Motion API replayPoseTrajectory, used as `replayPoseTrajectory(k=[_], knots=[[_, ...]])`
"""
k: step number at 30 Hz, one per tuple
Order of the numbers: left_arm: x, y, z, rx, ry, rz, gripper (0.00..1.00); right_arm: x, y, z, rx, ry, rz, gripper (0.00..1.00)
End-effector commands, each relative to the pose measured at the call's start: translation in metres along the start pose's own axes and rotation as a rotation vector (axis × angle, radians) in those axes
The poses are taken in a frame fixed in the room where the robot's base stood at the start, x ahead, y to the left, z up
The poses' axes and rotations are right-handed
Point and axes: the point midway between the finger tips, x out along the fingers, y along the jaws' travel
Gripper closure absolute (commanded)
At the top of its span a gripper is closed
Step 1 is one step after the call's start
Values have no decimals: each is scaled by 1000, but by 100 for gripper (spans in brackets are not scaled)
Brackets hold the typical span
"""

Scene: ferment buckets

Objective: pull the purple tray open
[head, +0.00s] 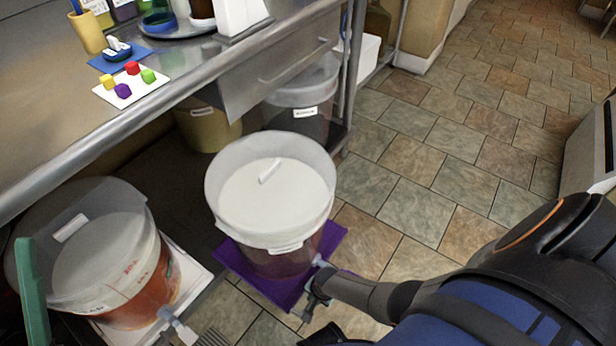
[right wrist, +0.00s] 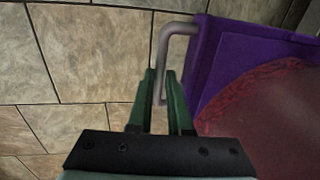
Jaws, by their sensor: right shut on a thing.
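The purple tray (head: 262,287) is on the floor and carries a clear bucket (head: 270,200) with a pale lid. The tray stands out in front of the steel table's underside. Its grey bar handle is on the front side, clearest in the right wrist view (right wrist: 166,45). My right gripper (head: 315,292) is at that handle, its green fingers shut around the bar (right wrist: 160,88). The tray's purple wall (right wrist: 215,60) and the bucket's reddish contents show beside it. A green piece at the left edge of the head view looks like a finger of my left gripper (head: 32,295); its other finger is out of sight.
A white tray (head: 196,262) with a bucket of red contents (head: 110,255) stands left of the purple tray. More buckets (head: 303,100) stand under the steel table (head: 160,85). A table leg (head: 350,75) rises behind. Open tiled floor (head: 430,150) lies to the right.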

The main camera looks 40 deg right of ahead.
Motion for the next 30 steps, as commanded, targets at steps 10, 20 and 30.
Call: replayPoseTrajectory(k=[10, 20, 30], knots=[[-3, 2, 17, -19, -64, -2, 50, 1, 10, 3, -1, -4, 11, 100], [-3, 2, 16, -20, -62, -1, 50, 1, 8, 2, 0, -3, 9, 64], [-2, 2, 15, -20, -59, -1, 50, 0, 6, 0, 0, -1, 3, 53]])
